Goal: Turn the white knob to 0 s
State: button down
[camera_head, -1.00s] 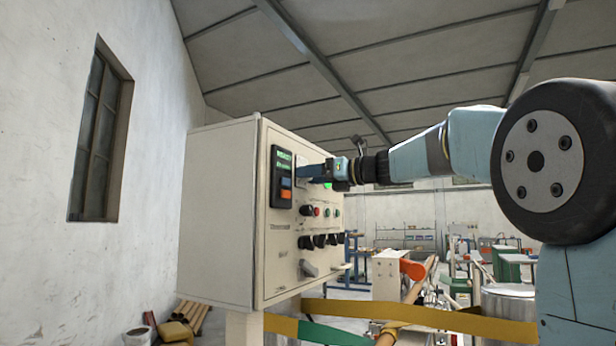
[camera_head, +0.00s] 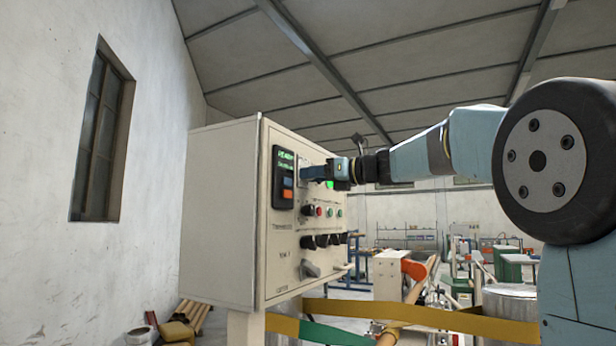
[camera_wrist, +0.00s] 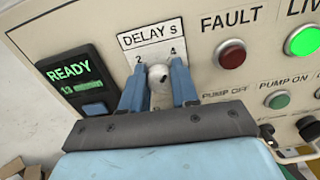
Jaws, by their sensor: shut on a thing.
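The white knob (camera_wrist: 158,76) sits under the "DELAY s" label plate (camera_wrist: 150,40) in the wrist view. The numbers 2 and 4 show above it; the 0 mark is not visible. My gripper (camera_wrist: 158,88) is shut on the white knob, one blue finger on each side. A small dark mark shows on the knob's face. In the head view my gripper (camera_head: 312,173) reaches the upper part of the control box front (camera_head: 268,240), and it hides the knob there.
Left of the knob is a display reading READY (camera_wrist: 70,70). To the right are a red FAULT lamp (camera_wrist: 231,54), a green lamp (camera_wrist: 302,41) and pump buttons (camera_wrist: 277,99). Black knobs (camera_head: 308,242) and a grey lever (camera_head: 310,269) sit lower on the panel.

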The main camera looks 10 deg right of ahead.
jog(key=shift+w+d+f+n, duration=0.1)
jog(key=shift+n, duration=5.75)
jog(key=shift+s+d+f+n, duration=0.1)
jog(key=shift+f+n, duration=0.05)
jog(key=shift+n, duration=5.75)
jog(key=shift+w+f+n, duration=0.1)
jog(key=shift+n, duration=5.75)
jog(key=c, duration=0.9)
grip_release()
jog(key=shift+r, duration=0.1)
jog(key=shift+o, duration=0.2)
